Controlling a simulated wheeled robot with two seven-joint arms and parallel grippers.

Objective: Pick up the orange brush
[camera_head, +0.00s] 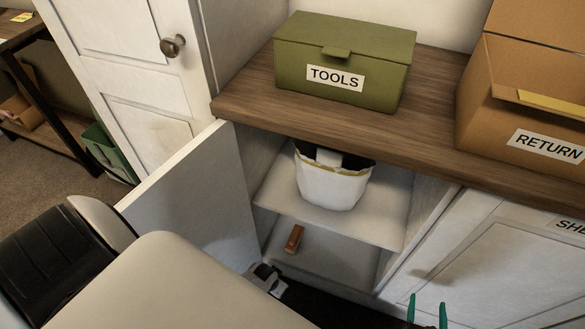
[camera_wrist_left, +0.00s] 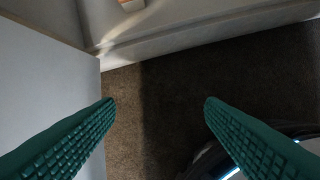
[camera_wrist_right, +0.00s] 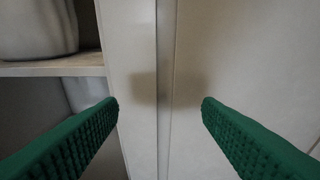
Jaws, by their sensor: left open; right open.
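The orange brush (camera_head: 294,239) lies on the floor of the open cabinet, below the shelf. A small piece of it shows at the top edge of the left wrist view (camera_wrist_left: 131,5). My left gripper (camera_wrist_left: 158,102) is open and empty, over the dark carpet in front of the cabinet; in the head view my arm mostly hides it. My right gripper (camera_head: 427,308) is open and empty, its green fingertips in front of the closed white door to the right. In the right wrist view its fingers (camera_wrist_right: 160,102) face the cabinet's edge and that door.
The open cabinet door (camera_head: 195,200) stands left of the opening. A white basket (camera_head: 332,188) sits on the shelf (camera_head: 385,222) above the brush. A green TOOLS box (camera_head: 345,60) and a RETURN carton (camera_head: 500,105) stand on the wooden top (camera_head: 240,105).

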